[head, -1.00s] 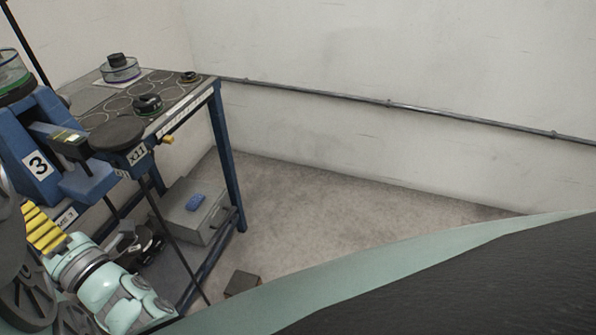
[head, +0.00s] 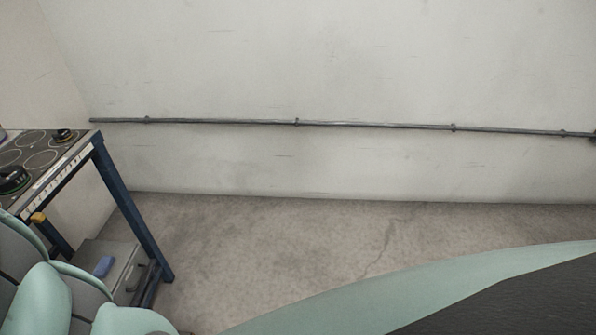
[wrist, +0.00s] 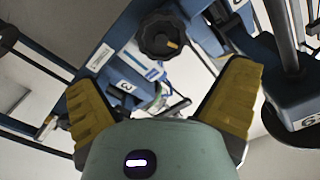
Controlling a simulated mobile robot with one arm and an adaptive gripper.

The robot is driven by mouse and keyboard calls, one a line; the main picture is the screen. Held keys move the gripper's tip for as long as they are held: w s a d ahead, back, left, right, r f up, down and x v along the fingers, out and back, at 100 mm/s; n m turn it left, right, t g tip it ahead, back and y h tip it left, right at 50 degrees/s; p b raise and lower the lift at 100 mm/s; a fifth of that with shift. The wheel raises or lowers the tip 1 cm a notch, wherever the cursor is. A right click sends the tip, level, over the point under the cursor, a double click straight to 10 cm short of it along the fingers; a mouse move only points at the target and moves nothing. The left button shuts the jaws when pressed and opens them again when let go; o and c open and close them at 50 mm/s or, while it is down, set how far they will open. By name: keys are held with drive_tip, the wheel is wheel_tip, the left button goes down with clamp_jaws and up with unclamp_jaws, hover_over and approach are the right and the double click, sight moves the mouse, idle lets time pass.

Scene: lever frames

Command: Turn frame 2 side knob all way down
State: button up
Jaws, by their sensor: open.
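In the wrist view, a round black lobed knob (wrist: 160,38) with a small orange mark sits on a blue frame (wrist: 104,48). A white tag (wrist: 125,86) below and left of the knob looks like a 2. My gripper (wrist: 163,78) has its two yellow fingers spread wide and is empty. The knob shows beyond the fingertips, between them and toward the top, with no visible contact.
A blue part tagged 6 (wrist: 300,103) with a dark post stands right of the fingers. In the head view, a blue-legged table (head: 132,215) bears dark discs, with a grey box (head: 120,262) below. Open floor (head: 270,235) lies before the wall with its rail (head: 370,125).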

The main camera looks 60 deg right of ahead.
drive_tip(key=b+x, duration=0.3)
drive_tip(key=x, duration=0.6)
drive_tip(key=shift+w+a, duration=0.15)
drive_tip(key=shift+a, duration=0.05)
drive_tip(key=shift+w+a, duration=0.1)
drive_tip(key=shift+w, duration=0.05)
drive_tip(key=shift+c, duration=0.3)
drive_tip(key=c, duration=1.2)
